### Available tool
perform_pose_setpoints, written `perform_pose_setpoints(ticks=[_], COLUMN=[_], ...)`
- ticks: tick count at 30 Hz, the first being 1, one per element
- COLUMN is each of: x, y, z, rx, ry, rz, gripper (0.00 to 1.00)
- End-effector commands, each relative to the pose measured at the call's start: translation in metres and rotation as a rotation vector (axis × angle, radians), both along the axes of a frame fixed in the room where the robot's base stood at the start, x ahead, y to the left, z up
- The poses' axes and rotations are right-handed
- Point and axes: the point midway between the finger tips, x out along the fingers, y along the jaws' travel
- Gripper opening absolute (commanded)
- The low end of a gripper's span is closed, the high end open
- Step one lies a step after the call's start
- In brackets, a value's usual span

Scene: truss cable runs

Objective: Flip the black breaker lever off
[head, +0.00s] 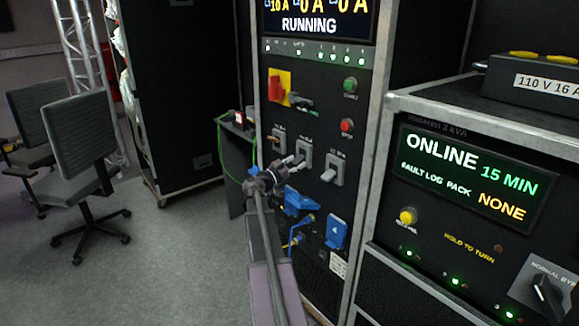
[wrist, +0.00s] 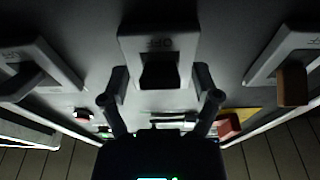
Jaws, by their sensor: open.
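The black breaker lever (wrist: 160,72) stands on the middle of three breakers, on a light grey plate (wrist: 158,41) with OFF printed beside it. In the wrist view my gripper (wrist: 161,90) is open, with one finger on each side of the lever. I cannot tell whether either finger touches it. In the head view my gripper (head: 290,165) is at the middle breaker (head: 304,150) and hides most of its lever.
A brown-levered breaker (head: 283,138) and a grey-levered breaker (head: 333,168) flank the middle one closely. Above are a red-and-yellow switch (head: 277,87) and a red button (head: 347,125). Blue sockets (head: 336,231) sit below. The floor (head: 165,270) at left is clear beside the chairs.

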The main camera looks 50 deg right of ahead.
Motion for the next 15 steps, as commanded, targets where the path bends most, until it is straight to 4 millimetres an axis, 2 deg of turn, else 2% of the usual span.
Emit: perform_pose_setpoints(ticks=[15], x=[0.0004], y=[0.0017], z=[0.0079], rx=[0.082], ry=[-0.021], rz=[0.0], gripper=[0.8])
